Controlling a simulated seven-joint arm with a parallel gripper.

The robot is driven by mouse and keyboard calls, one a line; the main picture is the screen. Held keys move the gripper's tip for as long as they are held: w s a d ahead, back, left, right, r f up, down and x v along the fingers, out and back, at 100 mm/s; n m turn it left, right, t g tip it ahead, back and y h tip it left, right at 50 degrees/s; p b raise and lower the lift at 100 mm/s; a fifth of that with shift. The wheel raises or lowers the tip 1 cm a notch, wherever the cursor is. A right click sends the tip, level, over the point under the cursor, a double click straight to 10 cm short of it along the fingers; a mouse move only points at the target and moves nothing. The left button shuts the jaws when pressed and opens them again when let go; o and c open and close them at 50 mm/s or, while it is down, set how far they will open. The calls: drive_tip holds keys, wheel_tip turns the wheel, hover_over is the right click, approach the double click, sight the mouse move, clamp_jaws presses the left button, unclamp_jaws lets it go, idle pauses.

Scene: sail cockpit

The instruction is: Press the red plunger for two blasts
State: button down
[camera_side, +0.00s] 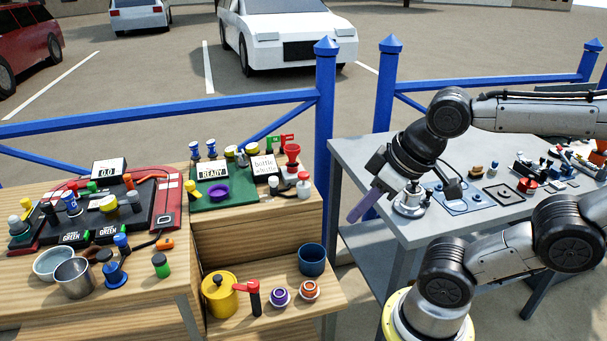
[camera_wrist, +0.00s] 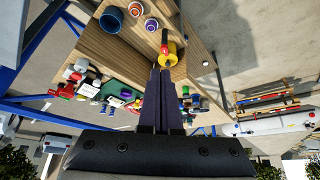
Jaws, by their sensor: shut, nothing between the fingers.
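A red plunger-shaped piece (camera_side: 292,153) stands at the back right of the green board (camera_side: 235,195), beside a card reading "bottle whistle". A white bottle with a red cap (camera_side: 303,185) stands just in front of it. I cannot tell for sure which red top is the plunger. My gripper (camera_side: 358,214) hangs to the right of the wooden bench, apart from these things, its long purple fingers pointing down and left. The fingers are shut and empty; they also show in the wrist view (camera_wrist: 161,74), where they overlap part of the bench.
A yellow pot (camera_side: 219,297), a red-and-black handled piece (camera_side: 254,297), a dark blue cup (camera_side: 311,260) and two small ringed pieces stand on the low shelf. A grey table (camera_side: 365,160) with small parts is on the right. A blue railing (camera_side: 160,112) runs behind.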

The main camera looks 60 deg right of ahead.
idle(0.4)
drive_tip(key=w+a+r+m+t+y, duration=0.2)
drive_tip(key=w+a+r+m, duration=0.1)
drive_tip(key=w+r+m, duration=0.45)
drive_tip(key=w+d+m+t, duration=0.1)
drive_tip(key=w+d+m, duration=0.2)
drive_tip(key=w+m, duration=0.3)
drive_tip(key=w+d+m+t, duration=0.1)
drive_tip(key=w+d+m, duration=0.25)
drive_tip(key=w, duration=0.45)
drive_tip(key=w+d+f+m+h, duration=0.1)
drive_tip(key=w+d+f+m, duration=0.15)
drive_tip(key=d, duration=0.45)
drive_tip(key=w+d+f+m, duration=0.1)
drive_tip(key=w+d+m, duration=0.3)
drive_tip(key=d, duration=0.2)
drive_tip(key=s+d+f+m, duration=0.1)
drive_tip(key=d+f+m, duration=0.1)
drive_tip(key=d, duration=0.4)
drive_tip(key=s+d+f+m+h, duration=0.1)
drive_tip(key=s+d+f+m, duration=0.1)
drive_tip(key=d+f, duration=0.3)
drive_tip(key=shift+d+f, duration=0.2)
drive_tip(key=shift+d, duration=0.5)
